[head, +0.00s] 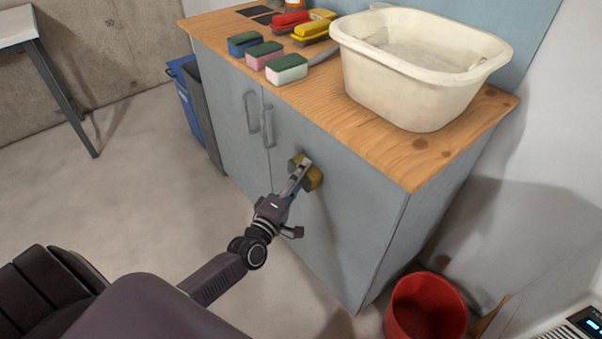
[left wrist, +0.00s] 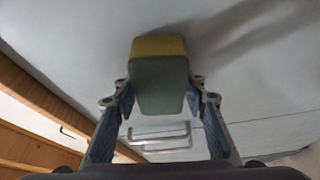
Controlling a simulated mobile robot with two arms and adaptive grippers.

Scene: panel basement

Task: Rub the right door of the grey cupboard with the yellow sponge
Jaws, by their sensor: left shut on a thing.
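The grey cupboard (head: 232,115) has two doors with bar handles side by side in the middle. Its right door (head: 345,225) faces me and also fills much of the left wrist view (left wrist: 255,85). My left gripper (head: 302,172) is shut on the yellow sponge (head: 314,181), near the upper left of the right door, just right of its handle (head: 267,127). In the left wrist view the sponge (left wrist: 158,72) sits between both fingers, green side toward me and yellow side toward the door. It is at or very close to the door; I cannot tell if it touches. My right gripper is not in view.
On the wooden top (head: 375,150) stand a cream basin (head: 420,75), blue, pink and white-green sponges (head: 265,55), and red and yellow brushes (head: 300,25). A red bucket (head: 427,308) stands by the cupboard's right front corner. Blue and grey bins (head: 195,105) stand left. The floor ahead is clear.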

